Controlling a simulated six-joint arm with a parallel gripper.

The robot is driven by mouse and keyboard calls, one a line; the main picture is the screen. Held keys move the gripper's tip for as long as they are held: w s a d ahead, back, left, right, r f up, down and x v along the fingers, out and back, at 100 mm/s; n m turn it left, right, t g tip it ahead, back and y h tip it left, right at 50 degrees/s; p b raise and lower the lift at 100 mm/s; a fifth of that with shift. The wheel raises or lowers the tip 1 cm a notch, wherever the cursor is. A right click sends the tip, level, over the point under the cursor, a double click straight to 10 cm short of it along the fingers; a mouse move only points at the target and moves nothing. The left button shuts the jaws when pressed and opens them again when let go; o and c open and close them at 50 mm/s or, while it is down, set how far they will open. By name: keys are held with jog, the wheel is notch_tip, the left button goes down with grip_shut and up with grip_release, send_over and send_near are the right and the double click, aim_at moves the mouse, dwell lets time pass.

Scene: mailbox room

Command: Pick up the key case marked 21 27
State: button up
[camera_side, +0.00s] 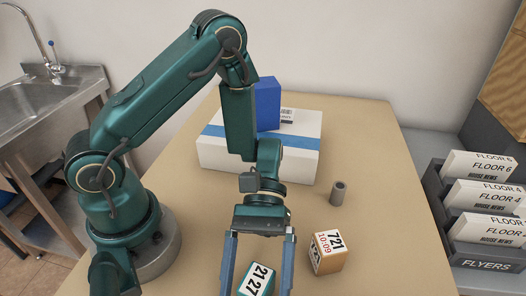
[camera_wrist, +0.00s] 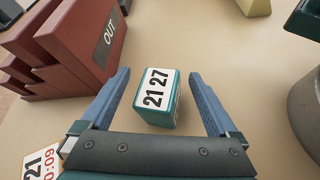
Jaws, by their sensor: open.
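The key case marked 21 27 (camera_wrist: 157,97) is a small teal block with a white label on top. In the wrist view it sits on the table between my two blue fingers. In the side view the key case (camera_side: 257,281) shows at the bottom edge, its lower part cut off. My gripper (camera_side: 257,290) points down with its fingers spread on either side of the case. In the wrist view my gripper (camera_wrist: 160,80) is open, with a gap between each finger and the case. It holds nothing.
An orange-brown block marked 721 10:09 (camera_side: 328,252) stands just right of my gripper. A grey cylinder (camera_side: 338,194) is farther back. A white box with a blue stripe (camera_side: 305,157) carries a blue box (camera_side: 268,104). A dark red OUT tray (camera_wrist: 85,40) stands nearby.

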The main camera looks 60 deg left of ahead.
jog(key=shift+x, duration=1)
grip_shut()
jog(key=shift+r, duration=0.1)
